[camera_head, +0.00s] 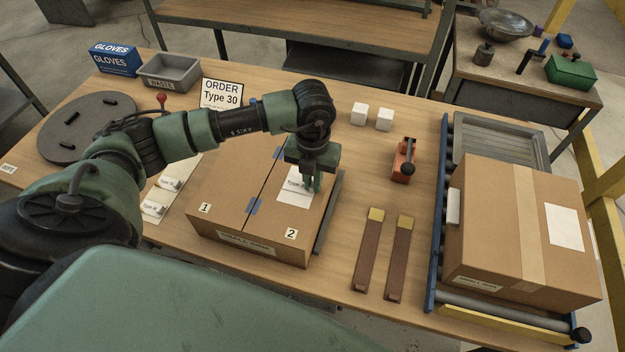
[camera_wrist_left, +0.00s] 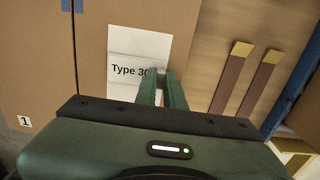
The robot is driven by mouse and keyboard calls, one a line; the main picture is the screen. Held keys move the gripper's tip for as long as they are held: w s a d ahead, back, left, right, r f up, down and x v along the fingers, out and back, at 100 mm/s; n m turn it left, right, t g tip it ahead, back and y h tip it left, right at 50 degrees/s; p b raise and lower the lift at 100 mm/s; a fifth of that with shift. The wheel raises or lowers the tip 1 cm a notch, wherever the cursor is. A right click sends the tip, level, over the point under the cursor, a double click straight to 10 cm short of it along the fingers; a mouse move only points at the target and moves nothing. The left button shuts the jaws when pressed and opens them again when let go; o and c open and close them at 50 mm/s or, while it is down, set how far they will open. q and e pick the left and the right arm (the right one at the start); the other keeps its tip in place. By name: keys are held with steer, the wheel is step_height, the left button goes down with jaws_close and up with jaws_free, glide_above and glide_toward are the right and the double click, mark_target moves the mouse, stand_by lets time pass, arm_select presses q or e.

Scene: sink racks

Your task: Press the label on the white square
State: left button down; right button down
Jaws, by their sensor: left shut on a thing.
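A closed cardboard box (camera_head: 225,215) lies on the wooden table, with panels marked 1 and 2. On panel 2 is the white square (camera_head: 300,219), which also shows in the wrist view (camera_wrist_left: 140,37). The label reading "Type 30" (camera_wrist_left: 124,71) lies over the white square, roughly in line with it; the head view shows it partly behind the fingers (camera_head: 292,184). My left gripper (camera_head: 313,188) points down at the label's right end, its fingers (camera_wrist_left: 162,78) shut on it and covering the last character. I cannot tell whether the label touches the box. My right gripper is out of view.
An "ORDER Type 30" sign (camera_head: 221,94) stands behind the box. Other labels (camera_head: 154,207) lie left of it. Right of it are two brown strips (camera_head: 368,252), a red-orange tool (camera_head: 404,160), two white cubes (camera_head: 384,120) and a conveyor (camera_head: 437,215) carrying another box (camera_head: 500,220).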

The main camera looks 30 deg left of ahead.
arm_select(q)
steer(key=shift+s+f, duration=0.1)
steer(key=c, duration=1.4)
jaws_free()
steer(key=shift+c, duration=0.2)
step_height(320, 180, up, 8)
steer(key=shift+f+b, duration=0.1)
steer(key=shift+b, duration=0.9)
